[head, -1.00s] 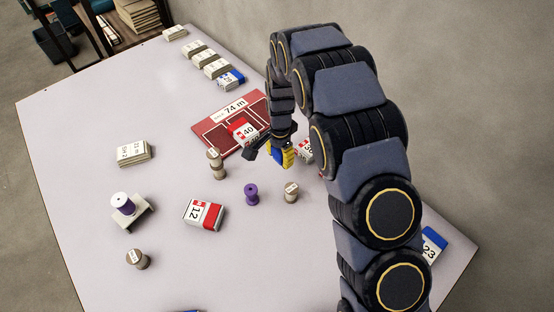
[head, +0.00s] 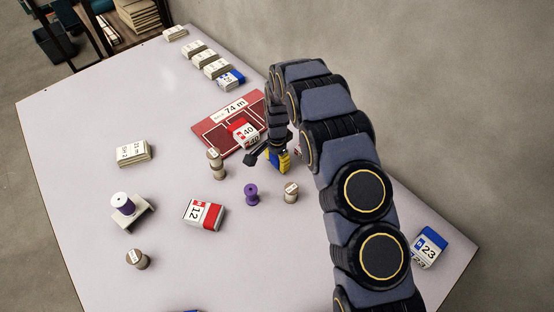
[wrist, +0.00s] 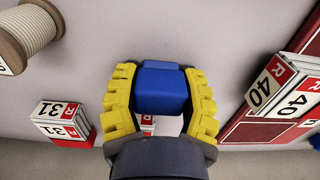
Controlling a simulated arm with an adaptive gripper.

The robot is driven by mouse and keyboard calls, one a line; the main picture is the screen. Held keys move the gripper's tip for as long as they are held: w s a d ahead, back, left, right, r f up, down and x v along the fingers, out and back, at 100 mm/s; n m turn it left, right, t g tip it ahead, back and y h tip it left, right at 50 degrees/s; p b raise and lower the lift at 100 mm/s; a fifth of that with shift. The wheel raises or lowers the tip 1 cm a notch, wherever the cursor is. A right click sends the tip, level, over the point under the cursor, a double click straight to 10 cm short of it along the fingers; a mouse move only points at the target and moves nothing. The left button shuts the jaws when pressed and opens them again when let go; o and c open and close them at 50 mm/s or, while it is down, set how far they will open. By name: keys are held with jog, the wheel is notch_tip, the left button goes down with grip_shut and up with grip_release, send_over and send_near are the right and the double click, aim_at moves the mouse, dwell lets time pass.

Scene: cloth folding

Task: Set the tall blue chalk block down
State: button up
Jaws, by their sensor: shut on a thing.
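The tall blue chalk block (wrist: 162,88) is between the yellow fingers of my gripper (wrist: 160,95) in the wrist view, with a finger against each side. My gripper (head: 277,160) is shut on it, low over the table at the right edge of the red mat (head: 212,132). In the head view only a small part of the blue block (head: 284,156) shows; the fingers and wrist hide the rest. I cannot tell whether its lower end touches the table.
A red-and-white block marked 40 (head: 243,130) stands on the mat; another marked 31 (wrist: 62,122) is left of the gripper in the wrist view. A purple spool (head: 251,193) and beige spool (head: 291,191) stand in front.

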jog(key=o, duration=1.1)
jog(key=shift+f, duration=0.15)
notch_tip(320, 180, up, 12)
jog(key=shift+d+r, duration=0.1)
jog(key=shift+r, duration=0.2)
